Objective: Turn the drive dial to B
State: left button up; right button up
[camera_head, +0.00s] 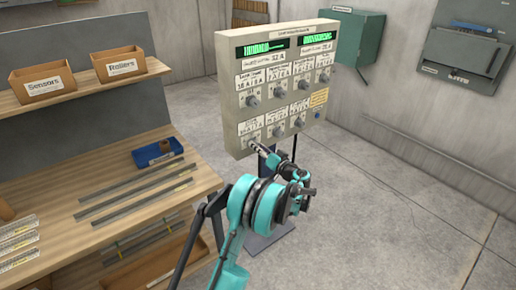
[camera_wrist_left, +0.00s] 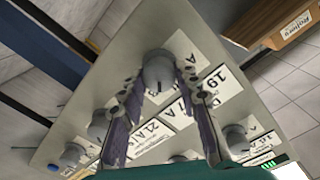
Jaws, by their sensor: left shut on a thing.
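The control panel (camera_head: 240,118) is a beige box with two green displays on top and rows of grey dials below, each beside a white label. My left gripper (camera_head: 256,147) is at the bottom left dial of the panel in the head view, and the arm partly covers that dial. In the left wrist view my left gripper (camera_wrist_left: 161,84) has its two fingers on either side of a grey dial (camera_wrist_left: 158,70) and is shut on it. The dial's label is too small or cut off to read as drive. My right gripper is not in view.
A wooden workbench (camera_head: 95,186) stands left with metal strips and a blue tray (camera_head: 158,152). Cardboard bins for sensors (camera_head: 42,82) and rollers (camera_head: 118,64) sit on its shelf. Green and grey wall boxes hang behind. The floor at right is clear.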

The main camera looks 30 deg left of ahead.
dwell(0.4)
pick_arm(q)
jog(key=o, duration=1.2)
jog(key=shift+c, duration=0.2)
jog(key=v, duration=1.2)
